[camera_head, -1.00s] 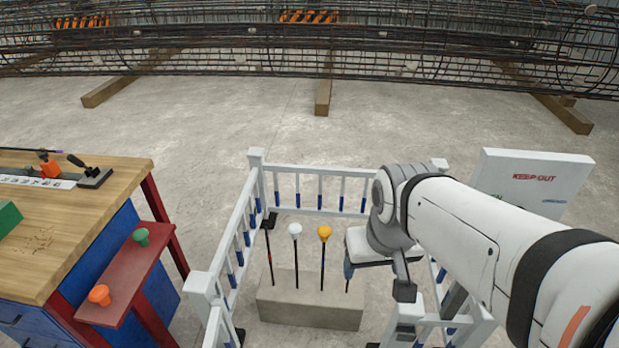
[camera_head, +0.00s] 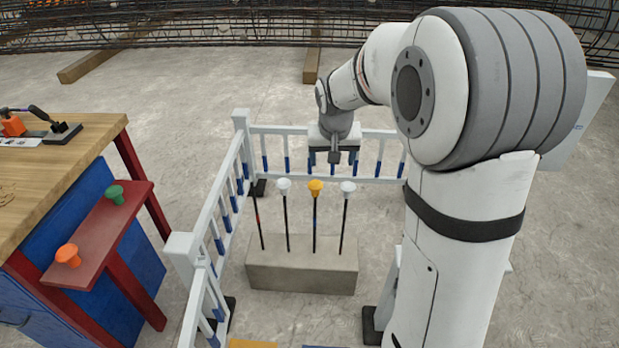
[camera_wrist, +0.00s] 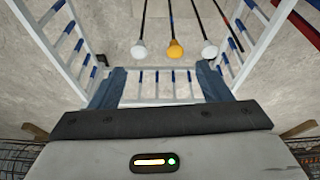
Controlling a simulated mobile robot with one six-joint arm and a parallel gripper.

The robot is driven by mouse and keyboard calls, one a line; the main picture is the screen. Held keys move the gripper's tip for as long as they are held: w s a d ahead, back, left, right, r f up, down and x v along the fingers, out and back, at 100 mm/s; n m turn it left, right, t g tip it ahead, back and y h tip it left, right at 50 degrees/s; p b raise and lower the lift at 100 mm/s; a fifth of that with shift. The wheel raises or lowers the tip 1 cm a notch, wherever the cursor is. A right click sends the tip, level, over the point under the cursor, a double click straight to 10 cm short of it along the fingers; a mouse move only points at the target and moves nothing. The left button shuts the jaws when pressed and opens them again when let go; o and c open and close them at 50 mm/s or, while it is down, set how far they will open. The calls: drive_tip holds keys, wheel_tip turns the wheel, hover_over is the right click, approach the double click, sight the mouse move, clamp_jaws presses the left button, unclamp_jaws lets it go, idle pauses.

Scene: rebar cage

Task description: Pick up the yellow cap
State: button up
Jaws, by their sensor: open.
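The yellow cap (camera_head: 315,187) sits on top of an upright thin rod, between two white caps (camera_head: 284,185) (camera_head: 348,187) on rods of their own. The rods stand in a concrete block (camera_head: 300,277). A further rod at the left of the row has no cap on it. My gripper (camera_head: 334,160) is open and empty, above and behind the row, apart from the caps. In the wrist view the yellow cap (camera_wrist: 175,49) shows beyond the open fingers (camera_wrist: 160,82), between the white caps.
A white and blue railing (camera_head: 215,215) surrounds the block. At left, a wooden workbench (camera_head: 80,140) has a red shelf (camera_head: 100,235) bearing a green cap (camera_head: 114,194) and an orange cap (camera_head: 68,256). A white sign board (camera_head: 580,120) stands at right, partly behind my arm.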

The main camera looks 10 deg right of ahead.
drive_tip(key=b, duration=0.8)
approach(315, 184)
drive_tip(key=shift+m+t, duration=0.4)
drive_tip(key=x, duration=0.4)
drive_tip(key=shift+s+f, duration=0.25)
drive_tip(key=shift+f, duration=0.25)
drive_tip(key=b+x, duration=0.2)
drive_tip(key=x, duration=0.5)
drive_tip(key=shift+w+d+f, duration=0.15)
drive_tip(key=shift+f, duration=0.2)
drive_tip(key=shift+r, duration=0.1)
drive_tip(key=c, duration=1)
